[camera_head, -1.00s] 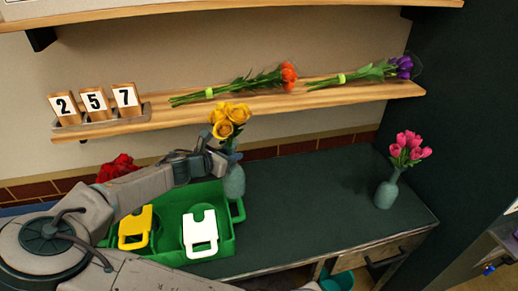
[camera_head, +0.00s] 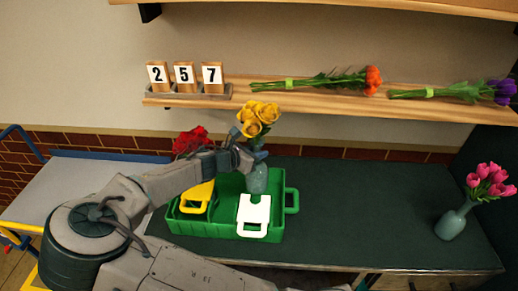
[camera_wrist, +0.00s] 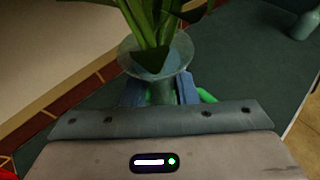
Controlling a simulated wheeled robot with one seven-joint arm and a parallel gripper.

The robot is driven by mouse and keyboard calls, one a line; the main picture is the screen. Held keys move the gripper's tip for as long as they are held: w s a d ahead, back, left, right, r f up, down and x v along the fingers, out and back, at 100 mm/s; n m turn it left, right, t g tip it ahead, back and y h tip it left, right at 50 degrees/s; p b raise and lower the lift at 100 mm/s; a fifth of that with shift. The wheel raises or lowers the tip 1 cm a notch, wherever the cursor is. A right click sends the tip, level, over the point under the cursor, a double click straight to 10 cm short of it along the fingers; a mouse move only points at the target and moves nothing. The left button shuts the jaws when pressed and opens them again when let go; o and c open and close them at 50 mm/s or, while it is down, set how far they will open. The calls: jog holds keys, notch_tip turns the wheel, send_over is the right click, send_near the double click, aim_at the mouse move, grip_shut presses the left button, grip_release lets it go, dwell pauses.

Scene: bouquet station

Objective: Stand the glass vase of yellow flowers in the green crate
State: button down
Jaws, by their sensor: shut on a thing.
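The glass vase (camera_head: 257,182) is blue-green and holds yellow flowers (camera_head: 257,118). My gripper (camera_head: 250,157) is shut on the vase's neck. In the wrist view the vase's flared rim (camera_wrist: 157,60) and green stems show between my gripper's fingers (camera_wrist: 158,92). The vase looks upright, at the right part of the green crate (camera_head: 208,228). Its base is hidden behind a white handled item (camera_head: 254,214) at the crate's front, so I cannot tell whether it touches the crate floor.
A yellow handled item (camera_head: 197,197) is at the crate's left. Red flowers (camera_head: 190,141) show behind my arm. A vase of pink flowers (camera_head: 453,222) stands at the far right of the dark table (camera_head: 360,215). A wooden shelf (camera_head: 330,97) with number blocks and bouquets runs above.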

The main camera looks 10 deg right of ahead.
jog(key=shift+f+b, duration=2.25)
jog(key=shift+f, duration=0.35)
jog(key=shift+f+b, duration=1.5)
jog(key=shift+f, duration=1.4)
jog(key=c, duration=1.1)
grip_release()
jog(key=shift+o, duration=0.2)
jog(key=shift+f, duration=0.1)
